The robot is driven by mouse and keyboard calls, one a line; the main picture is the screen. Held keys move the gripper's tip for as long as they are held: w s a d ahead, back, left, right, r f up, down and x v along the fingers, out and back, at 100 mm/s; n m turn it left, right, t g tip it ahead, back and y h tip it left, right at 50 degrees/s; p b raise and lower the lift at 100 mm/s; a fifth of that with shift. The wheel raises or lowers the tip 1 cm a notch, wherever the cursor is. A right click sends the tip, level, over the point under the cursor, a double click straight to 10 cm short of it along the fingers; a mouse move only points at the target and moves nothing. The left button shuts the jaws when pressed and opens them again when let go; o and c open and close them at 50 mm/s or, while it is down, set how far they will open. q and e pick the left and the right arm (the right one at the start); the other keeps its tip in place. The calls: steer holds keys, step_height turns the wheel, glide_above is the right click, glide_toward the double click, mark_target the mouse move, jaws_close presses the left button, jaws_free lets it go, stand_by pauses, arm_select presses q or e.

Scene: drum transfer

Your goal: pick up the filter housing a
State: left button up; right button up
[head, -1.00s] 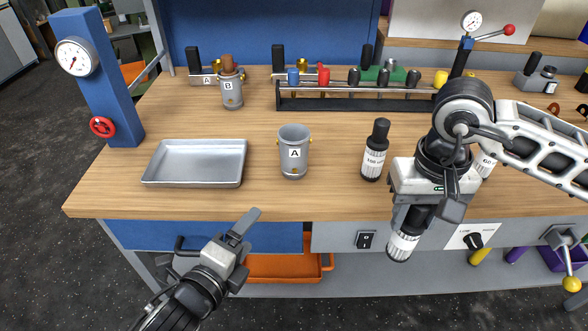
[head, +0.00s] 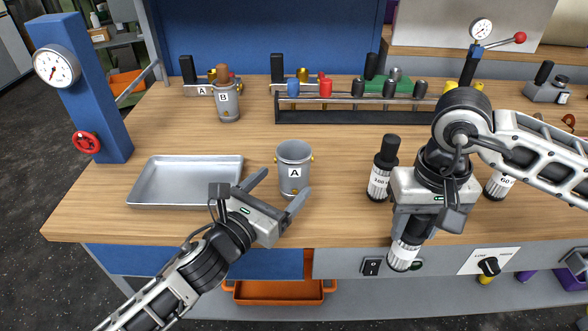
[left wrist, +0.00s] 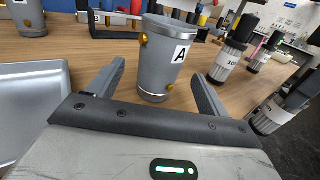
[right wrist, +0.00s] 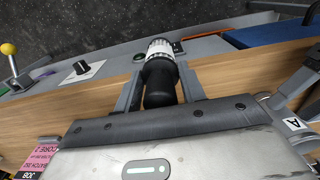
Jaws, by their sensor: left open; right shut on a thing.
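The filter housing a (head: 294,168) is a grey cup labelled A with brass knobs, upright on the wooden bench. It also shows in the left wrist view (left wrist: 160,72), between and just beyond the fingertips. My left gripper (head: 278,190) is open, its fingers pointing at the housing from the front left, with nothing held. My right gripper (head: 412,222) is shut on a black-capped bottle with a white label (head: 404,256), held cap up in front of the bench edge. In the right wrist view the bottle (right wrist: 160,70) sits between the fingers.
A metal tray (head: 140,190) lies left of the housing. A black bottle labelled 100 (head: 382,172) stands to its right, another bottle (head: 498,186) beyond my right gripper. Housing B (head: 228,108) and a rack of coloured tools (head: 350,117) stand behind. A blue gauge post (head: 85,90) is at left.

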arm_select(q)
steer(key=shift+x, duration=3.5)
steer(key=c, duration=1.3)
